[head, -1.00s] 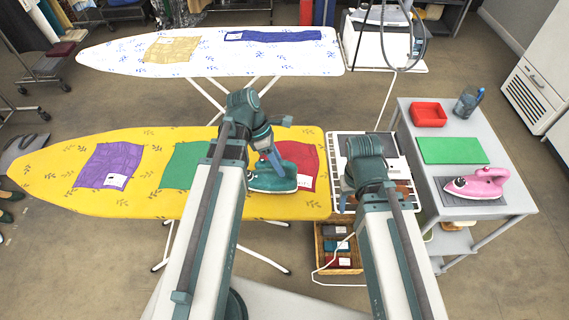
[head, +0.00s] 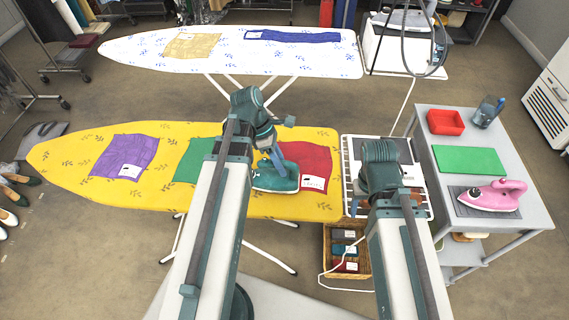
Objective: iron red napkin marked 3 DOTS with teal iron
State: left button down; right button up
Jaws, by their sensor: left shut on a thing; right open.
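The red napkin (head: 316,161) lies on the right end of the yellow ironing board (head: 70,160), with a small white label near its lower right; its dots are too small to read. The teal iron (head: 277,180) stands at the napkin's left edge, its pointed front to the left. My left gripper (head: 272,155) is shut on the iron's handle from above. I cannot tell whether the iron's sole touches the cloth. My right gripper is hidden behind its own arm, near the iron rest (head: 416,192) at the board's right end.
A green napkin (head: 195,158) and a purple napkin (head: 125,157) lie on the same board. A white-and-blue board (head: 130,50) stands behind. On the right, a grey table (head: 440,120) carries a pink iron (head: 492,195), red tray (head: 446,122) and jug (head: 487,111). A basket (head: 334,262) sits below.

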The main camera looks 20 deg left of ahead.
pick_arm(q)
jog(key=shift+w+a, duration=0.1)
jog(key=shift+w, duration=0.05)
jog(key=shift+w+a, duration=0.15)
jog(key=shift+w, duration=0.45)
jog(key=shift+w+a, duration=0.15)
jog(key=shift+w, duration=0.4)
jog(key=shift+w, duration=0.15)
jog(key=shift+w+a+r, duration=0.1)
jog(key=shift+w+a, duration=0.1)
jog(key=shift+w, duration=0.35)
jog(key=shift+w+a, duration=0.15)
jog(key=shift+w, duration=0.35)
jog(key=shift+d, duration=0.15)
jog(key=shift+w+d, duration=0.2)
jog(key=shift+d, duration=0.5)
jog(key=shift+w+d, duration=0.15)
jog(key=shift+d, duration=0.5)
jog(key=shift+w+d, duration=0.25)
jog(key=shift+d, duration=0.5)
jog(key=shift+w+d, duration=0.2)
jog(key=shift+d, duration=0.5)
